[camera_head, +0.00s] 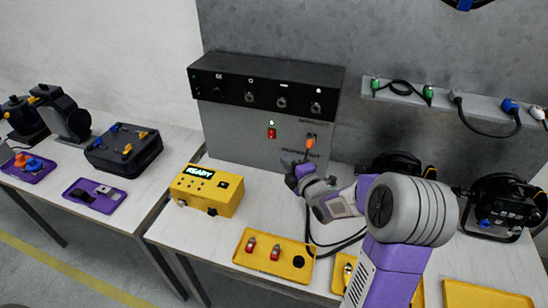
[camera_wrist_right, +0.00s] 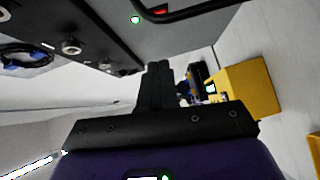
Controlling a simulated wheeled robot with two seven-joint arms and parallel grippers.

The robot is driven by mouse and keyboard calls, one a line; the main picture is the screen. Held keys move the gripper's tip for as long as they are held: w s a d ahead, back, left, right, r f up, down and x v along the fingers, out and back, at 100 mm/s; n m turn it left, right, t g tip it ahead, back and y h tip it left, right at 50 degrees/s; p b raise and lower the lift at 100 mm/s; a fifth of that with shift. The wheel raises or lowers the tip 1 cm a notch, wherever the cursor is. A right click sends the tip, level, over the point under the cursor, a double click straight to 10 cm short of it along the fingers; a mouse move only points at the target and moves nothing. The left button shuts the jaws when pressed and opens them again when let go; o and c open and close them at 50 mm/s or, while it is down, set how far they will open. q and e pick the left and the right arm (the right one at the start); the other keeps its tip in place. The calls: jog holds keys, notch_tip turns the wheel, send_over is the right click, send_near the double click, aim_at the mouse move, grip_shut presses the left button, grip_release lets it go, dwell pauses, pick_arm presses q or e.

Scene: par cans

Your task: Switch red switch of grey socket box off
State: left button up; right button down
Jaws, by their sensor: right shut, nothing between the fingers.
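The grey socket box (camera_head: 240,139) stands at the back of the table against the grey panel, with a black sloped top. Its small red switch (camera_head: 271,132) is on the front face, under a small lit green-white lamp (camera_head: 271,122). An orange plug (camera_head: 310,141) sits to the right of the switch. My right gripper (camera_head: 288,165) is shut and empty, below and a little right of the switch, apart from it. My left gripper is not in view.
A yellow tray (camera_head: 262,270) with red-topped parts lies in front. A black cable (camera_head: 338,242) runs down near my right arm. A shelf with cables (camera_head: 455,108) is at the right.

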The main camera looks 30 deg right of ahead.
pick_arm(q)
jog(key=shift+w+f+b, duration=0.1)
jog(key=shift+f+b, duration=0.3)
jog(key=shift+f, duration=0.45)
pick_arm(e)
jog(key=shift+w+f, duration=0.1)
jog(key=shift+f, duration=0.8)
jog(key=shift+w, duration=0.1)
send_near(270, 138)
jog(key=w+a, duration=0.3)
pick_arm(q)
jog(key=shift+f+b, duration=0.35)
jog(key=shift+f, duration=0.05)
pick_arm(e)
jog(key=shift+w+d+f, duration=0.2)
jog(key=shift+w+d, duration=0.5)
jog(key=shift+d, duration=0.15)
jog(key=shift+w+d+f, duration=0.15)
jog(key=shift+w+d, duration=0.5)
jog(key=shift+d, duration=0.2)
